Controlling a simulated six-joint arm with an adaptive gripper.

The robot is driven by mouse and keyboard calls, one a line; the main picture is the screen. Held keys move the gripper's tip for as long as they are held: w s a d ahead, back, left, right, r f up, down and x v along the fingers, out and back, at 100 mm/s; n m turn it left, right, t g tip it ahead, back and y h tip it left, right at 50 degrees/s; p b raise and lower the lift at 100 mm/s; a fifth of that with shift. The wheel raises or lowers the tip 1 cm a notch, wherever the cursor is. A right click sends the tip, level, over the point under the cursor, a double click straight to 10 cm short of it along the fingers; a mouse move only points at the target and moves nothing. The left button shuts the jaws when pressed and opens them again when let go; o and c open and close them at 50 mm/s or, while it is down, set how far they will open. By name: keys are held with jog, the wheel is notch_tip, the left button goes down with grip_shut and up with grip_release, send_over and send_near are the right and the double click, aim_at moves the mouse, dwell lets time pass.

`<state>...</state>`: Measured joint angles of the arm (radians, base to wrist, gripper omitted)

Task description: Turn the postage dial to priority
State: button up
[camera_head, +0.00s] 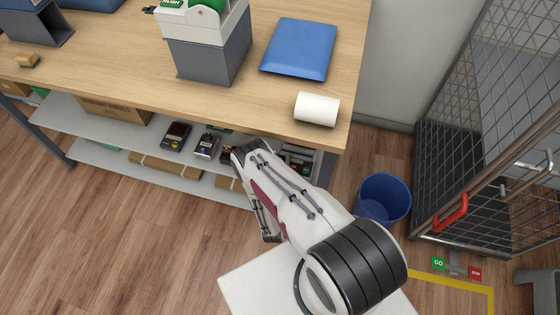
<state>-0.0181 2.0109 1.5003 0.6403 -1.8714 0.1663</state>
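No postage dial can be made out in this view. A white machine with a green panel (208,8) marked "RUSH" stands on a grey base (212,58) on the wooden counter (110,60); its top is cut off by the picture edge. My arm reaches up from the bottom right toward the counter's front edge. The dark end of my gripper (245,152) shows just in front of that edge, over the shelves. My arm hides most of it, and its fingers cannot be told apart. I see nothing held in it.
A blue padded envelope (300,48) and a white paper roll (317,109) lie on the counter's right part. Shelves below hold small devices (176,135) and a cardboard box (115,108). A blue bin (383,198) and a wire cage (480,120) stand at right.

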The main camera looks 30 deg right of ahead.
grip_shut()
jog(key=shift+m+g+h, duration=1)
jog(key=shift+h, duration=0.3)
jog(key=shift+m+g+h, duration=1.2)
jog(key=shift+g, duration=0.3)
jog(key=shift+m+g+h, duration=0.65)
jog(key=shift+m+g, duration=0.4)
jog(key=shift+g, duration=0.45)
jog(key=shift+m+g+h, duration=0.65)
jog(key=shift+m+g, duration=0.4)
jog(key=shift+g, duration=0.45)
jog(key=shift+d+m+g, duration=0.1)
jog(key=shift+m+g, duration=0.7)
jog(key=shift+g, duration=0.4)
